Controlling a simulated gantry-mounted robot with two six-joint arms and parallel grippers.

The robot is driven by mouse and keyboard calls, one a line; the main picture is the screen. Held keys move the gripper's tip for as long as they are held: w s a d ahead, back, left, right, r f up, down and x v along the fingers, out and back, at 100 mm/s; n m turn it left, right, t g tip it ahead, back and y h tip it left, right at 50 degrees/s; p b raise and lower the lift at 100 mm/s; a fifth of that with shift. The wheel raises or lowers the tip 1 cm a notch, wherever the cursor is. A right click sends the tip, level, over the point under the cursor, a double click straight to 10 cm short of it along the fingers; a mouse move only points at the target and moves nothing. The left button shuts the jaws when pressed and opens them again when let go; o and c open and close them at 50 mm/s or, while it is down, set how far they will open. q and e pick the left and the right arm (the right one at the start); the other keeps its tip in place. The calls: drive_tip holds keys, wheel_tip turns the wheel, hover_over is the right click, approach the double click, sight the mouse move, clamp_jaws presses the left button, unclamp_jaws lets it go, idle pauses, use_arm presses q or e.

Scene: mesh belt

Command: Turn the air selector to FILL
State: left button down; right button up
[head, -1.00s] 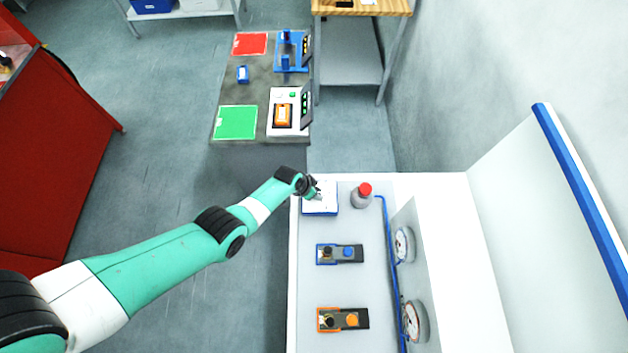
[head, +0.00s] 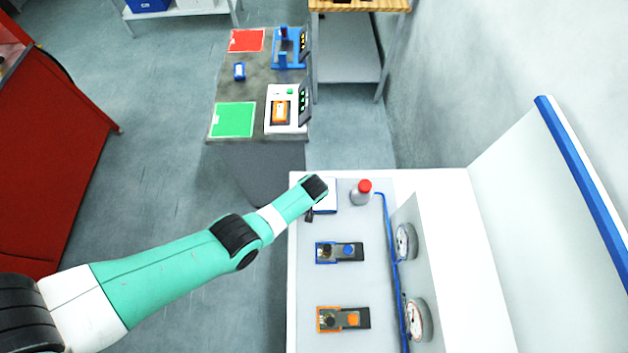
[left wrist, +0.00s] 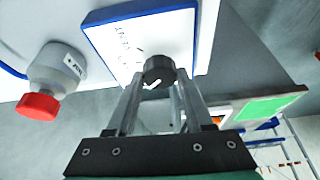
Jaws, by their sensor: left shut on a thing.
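The air selector is a white, blue-edged plate (head: 329,198) at the far end of the white bench, partly covered by my arm. In the left wrist view the plate (left wrist: 112,46) fills the top middle, with lettering that seems to read VENT. Its round black knob (left wrist: 158,66) has a white mark on the side facing the camera. My left gripper (left wrist: 157,84) is shut on the knob, one finger on each side. In the head view the fingers are mostly hidden by the wrist. My right gripper is not in view.
A blue-framed unit (head: 339,252) and an orange-framed unit (head: 343,319) lie nearer. Two gauges (head: 405,243) are on the right panel.

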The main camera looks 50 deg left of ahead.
use_arm(q)
drive_tip(key=shift+n+g, duration=0.3)
drive_tip(key=shift+n, duration=0.3)
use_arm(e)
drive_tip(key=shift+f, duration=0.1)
use_arm(q)
drive_tip(key=shift+c, duration=1.4)
unclamp_jaws()
